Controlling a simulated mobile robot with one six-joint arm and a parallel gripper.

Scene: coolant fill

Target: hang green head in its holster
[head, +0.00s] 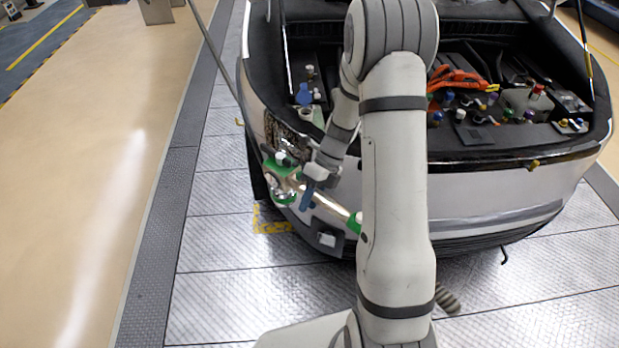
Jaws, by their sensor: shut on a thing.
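The green head (277,168) is a metal fill head with green parts at its top left, near the car's front left corner. Its silver tube (331,206) slopes down to the right to another green part (355,222), partly hidden by my arm. My gripper (308,195) is shut on the green head around its tube. The head is held in front of the bumper. I cannot make out a holster in this view.
The car (470,200) stands with its hood open. In its bay are a reservoir neck (306,114), a blue cap (304,94), orange cables (455,80) and several coloured caps. A ribbed hose (447,299) shows at the lower right. The floor at left is clear.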

